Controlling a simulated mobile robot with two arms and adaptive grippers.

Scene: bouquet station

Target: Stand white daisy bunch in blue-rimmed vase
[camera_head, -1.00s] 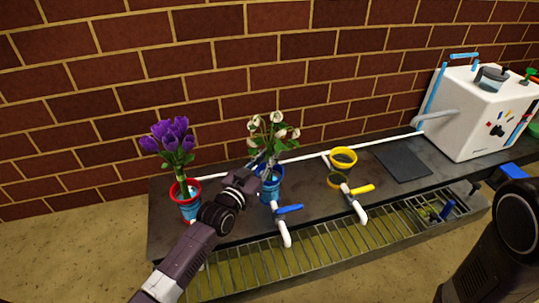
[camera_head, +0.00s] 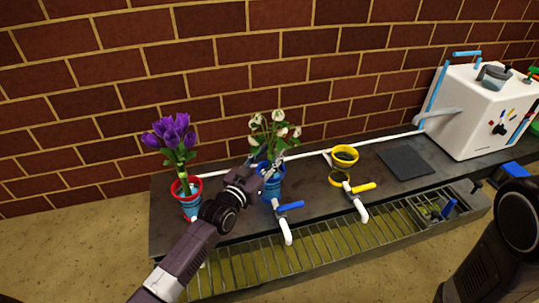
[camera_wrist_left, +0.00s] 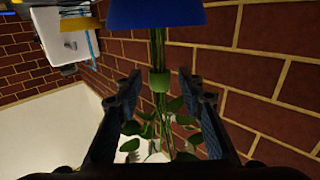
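The white daisy bunch (camera_head: 272,132) stands upright in the blue-rimmed vase (camera_head: 272,188) on the dark counter. My left gripper (camera_head: 267,166) is at the vase's mouth with its fingers spread to either side of the stems. In the left wrist view, which is upside down, the blue vase (camera_wrist_left: 156,14) is at the top. Stems and a green band (camera_wrist_left: 159,82) run between my open fingertips (camera_wrist_left: 163,84), with gaps on both sides. The bunch's stem ends inside the vase are hidden. My right gripper is out of view.
A red-rimmed vase (camera_head: 188,199) with purple flowers (camera_head: 173,138) stands close on the left. A yellow-rimmed vase (camera_head: 344,156) stands to the right, beyond the blue-handled tap (camera_head: 289,206) and yellow-handled tap (camera_head: 361,187). A brick wall stands behind.

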